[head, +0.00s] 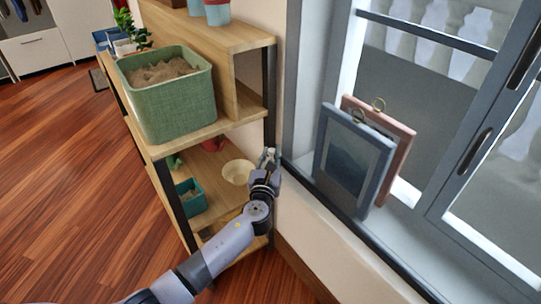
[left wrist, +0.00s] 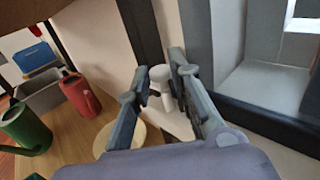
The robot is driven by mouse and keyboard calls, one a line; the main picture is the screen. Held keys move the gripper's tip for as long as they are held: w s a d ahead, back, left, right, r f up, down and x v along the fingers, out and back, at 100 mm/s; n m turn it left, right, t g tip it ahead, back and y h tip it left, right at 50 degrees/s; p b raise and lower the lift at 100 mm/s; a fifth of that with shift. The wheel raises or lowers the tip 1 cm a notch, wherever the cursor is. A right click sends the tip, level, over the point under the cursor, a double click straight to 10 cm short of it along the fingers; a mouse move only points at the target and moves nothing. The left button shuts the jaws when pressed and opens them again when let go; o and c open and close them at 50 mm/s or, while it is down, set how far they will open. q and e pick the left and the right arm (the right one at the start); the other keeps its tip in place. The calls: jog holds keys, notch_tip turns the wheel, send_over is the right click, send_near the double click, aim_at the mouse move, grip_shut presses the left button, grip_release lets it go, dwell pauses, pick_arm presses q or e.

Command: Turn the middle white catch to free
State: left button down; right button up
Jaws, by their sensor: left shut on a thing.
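A small white catch (left wrist: 162,84) with a rounded head shows between the fingers of my left gripper (left wrist: 160,83) in the left wrist view. The fingers are shut on it, one on each side. In the head view my left gripper (head: 268,157) is at the right end of the wooden shelf, by the dark post and the window sill's corner. The catch is mostly hidden there by the fingers. I see no other white catch. My right gripper is not in view.
The wooden shelf (head: 215,128) holds a green basket (head: 168,105), with a cream bowl (head: 238,172) below. A red can (left wrist: 80,95) and a green can (left wrist: 27,128) stand near the gripper. Two picture frames lean on the window sill (head: 395,225). Wooden floor is clear at left.

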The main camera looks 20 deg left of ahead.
pick_arm(q)
jog(key=c, duration=1.5)
grip_release()
jog(key=shift+o, duration=0.2)
jog(key=shift+s+d, duration=0.15)
jog(key=shift+s, duration=0.45)
jog(key=s, duration=0.6)
jog(key=shift+s+d, duration=0.35)
jog(key=shift+s, duration=0.05)
